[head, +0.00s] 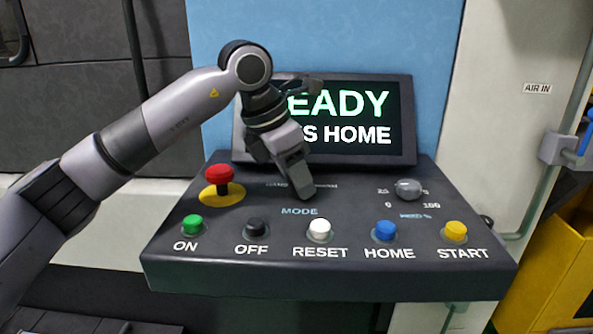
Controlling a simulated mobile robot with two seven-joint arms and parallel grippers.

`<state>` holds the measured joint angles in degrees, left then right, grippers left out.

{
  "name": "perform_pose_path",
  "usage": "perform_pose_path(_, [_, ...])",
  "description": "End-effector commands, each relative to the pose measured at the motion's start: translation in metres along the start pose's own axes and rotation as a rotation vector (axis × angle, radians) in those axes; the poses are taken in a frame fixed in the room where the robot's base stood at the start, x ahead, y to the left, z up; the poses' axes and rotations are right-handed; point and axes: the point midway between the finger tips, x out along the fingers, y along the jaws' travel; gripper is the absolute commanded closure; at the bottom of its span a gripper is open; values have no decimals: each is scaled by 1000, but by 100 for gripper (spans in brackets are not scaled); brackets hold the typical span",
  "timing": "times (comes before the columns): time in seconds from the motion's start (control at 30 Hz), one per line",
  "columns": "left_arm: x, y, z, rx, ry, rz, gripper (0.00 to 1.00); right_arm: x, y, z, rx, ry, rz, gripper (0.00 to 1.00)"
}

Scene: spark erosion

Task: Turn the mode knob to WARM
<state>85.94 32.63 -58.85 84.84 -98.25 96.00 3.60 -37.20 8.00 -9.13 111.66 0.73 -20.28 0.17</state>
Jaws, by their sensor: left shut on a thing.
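My left gripper (304,192) points down at the panel just above the MODE label, shut on the mode knob there. The gripper hides the knob, so which way its pointer faces cannot be seen. The small position lettering around it is partly covered and too small to read with certainty. The black control panel (215,273) slopes toward me. My right gripper is not in view.
A screen (405,150) behind the gripper shows "EADY" and "S HOME", partly covered by my arm. A red mushroom button (219,174) stands left of the gripper, a grey feed knob (408,188) right. ON, OFF, RESET (319,229), HOME and START buttons line the front.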

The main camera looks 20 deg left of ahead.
Motion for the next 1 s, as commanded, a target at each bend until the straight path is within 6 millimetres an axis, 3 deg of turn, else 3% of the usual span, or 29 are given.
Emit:
perform_pose_path(0.5, [-2, 4, 2, 360, -3, -150, 88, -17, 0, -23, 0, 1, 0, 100])
perform_pose_path(1.0, [-1, 4, 2, 475, -4, -194, 89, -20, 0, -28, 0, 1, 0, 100])
